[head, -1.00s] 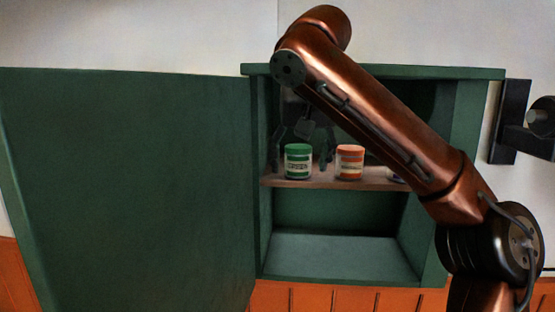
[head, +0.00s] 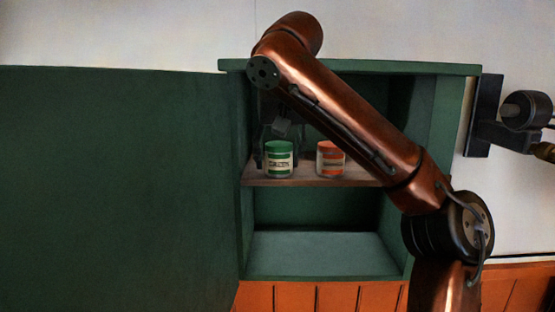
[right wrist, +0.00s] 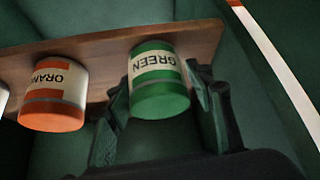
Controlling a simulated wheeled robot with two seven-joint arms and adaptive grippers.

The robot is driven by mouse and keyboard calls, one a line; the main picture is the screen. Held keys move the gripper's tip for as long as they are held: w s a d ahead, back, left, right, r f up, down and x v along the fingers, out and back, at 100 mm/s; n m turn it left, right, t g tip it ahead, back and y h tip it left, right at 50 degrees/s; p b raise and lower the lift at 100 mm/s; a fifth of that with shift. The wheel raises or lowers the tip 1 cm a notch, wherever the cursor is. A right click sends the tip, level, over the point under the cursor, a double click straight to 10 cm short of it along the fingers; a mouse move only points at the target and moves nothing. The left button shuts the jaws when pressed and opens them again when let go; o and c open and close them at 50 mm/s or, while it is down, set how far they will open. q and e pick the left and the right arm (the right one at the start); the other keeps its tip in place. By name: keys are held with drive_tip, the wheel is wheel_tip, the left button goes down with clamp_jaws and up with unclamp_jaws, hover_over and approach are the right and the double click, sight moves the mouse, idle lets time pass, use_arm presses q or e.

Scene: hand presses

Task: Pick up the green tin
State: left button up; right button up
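The green tin (head: 279,160) has a pale label and stands upright on the cabinet's wooden shelf. In the right wrist view the green tin (right wrist: 160,82) shows its label upside down, reading GREEN. My right gripper (head: 277,152) reaches into the cabinet from above, with one finger on each side of the tin. In the right wrist view the right gripper (right wrist: 164,105) is open around the tin, with narrow gaps beside its sides; contact at the fingertips is hard to judge. My left gripper is out of view.
An orange tin (head: 330,160) stands right of the green one on the shelf (head: 300,181). Another pale object (right wrist: 3,98) is cut off at the wrist view's left edge. The green cabinet door (head: 115,185) is open to the left. The lower compartment (head: 320,252) looks empty.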

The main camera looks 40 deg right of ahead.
drive_tip(key=shift+s+d, duration=0.1)
drive_tip(key=shift+s, duration=0.1)
drive_tip(key=c, duration=0.5)
drive_tip(key=shift+w, duration=0.1)
drive_tip(key=c, duration=0.5)
drive_tip(key=shift+o, duration=0.2)
drive_tip(key=shift+r, duration=0.1)
